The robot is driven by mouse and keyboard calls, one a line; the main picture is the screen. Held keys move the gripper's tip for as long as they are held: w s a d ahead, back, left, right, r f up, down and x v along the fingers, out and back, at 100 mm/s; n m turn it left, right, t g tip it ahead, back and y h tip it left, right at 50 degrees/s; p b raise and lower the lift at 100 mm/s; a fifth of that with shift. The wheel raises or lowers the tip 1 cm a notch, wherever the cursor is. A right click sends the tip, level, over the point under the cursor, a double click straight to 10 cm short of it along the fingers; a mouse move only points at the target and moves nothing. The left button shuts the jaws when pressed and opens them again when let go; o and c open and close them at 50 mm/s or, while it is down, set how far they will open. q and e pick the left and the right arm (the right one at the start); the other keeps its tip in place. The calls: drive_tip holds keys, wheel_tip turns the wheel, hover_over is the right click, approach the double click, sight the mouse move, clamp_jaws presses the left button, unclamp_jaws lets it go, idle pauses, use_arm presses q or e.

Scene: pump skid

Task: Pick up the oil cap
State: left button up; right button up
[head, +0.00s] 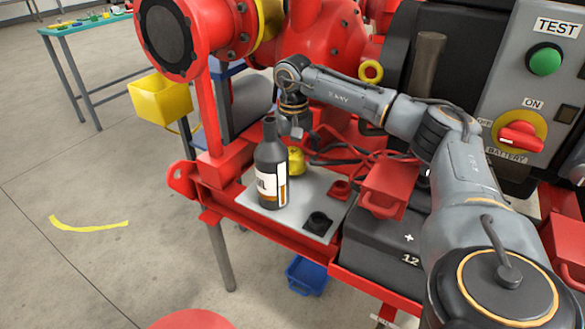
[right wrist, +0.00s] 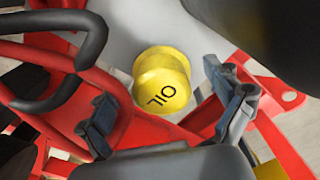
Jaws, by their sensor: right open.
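The oil cap (head: 296,163) is a yellow knob just behind the dark bottle on the grey plate of the red skid. My right gripper (head: 294,127) is above the cap in the head view, pointing down. In the right wrist view my right gripper (right wrist: 165,100) is open, with one finger to the left and one to the right of the cap. The fingers do not appear to touch it. My left gripper is not in view.
The dark bottle (head: 270,165) stands close in front of the cap. Black hoses (head: 350,145) run close to the right of the cap. A black battery (head: 385,245) is at right.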

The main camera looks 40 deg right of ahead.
sight(293, 153)
drive_tip(key=shift+c, duration=0.2)
drive_tip(key=c, duration=1.5)
drive_tip(key=shift+o, duration=0.2)
drive_tip(key=shift+r, duration=0.5)
wheel_tip(293, 153, up, 8)
drive_tip(key=shift+f+p, duration=0.1)
drive_tip(key=shift+p, duration=0.95)
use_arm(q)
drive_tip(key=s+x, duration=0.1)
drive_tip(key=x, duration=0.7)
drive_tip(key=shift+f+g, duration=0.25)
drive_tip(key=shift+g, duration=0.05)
use_arm(e)
drive_tip(key=shift+r, duration=0.65)
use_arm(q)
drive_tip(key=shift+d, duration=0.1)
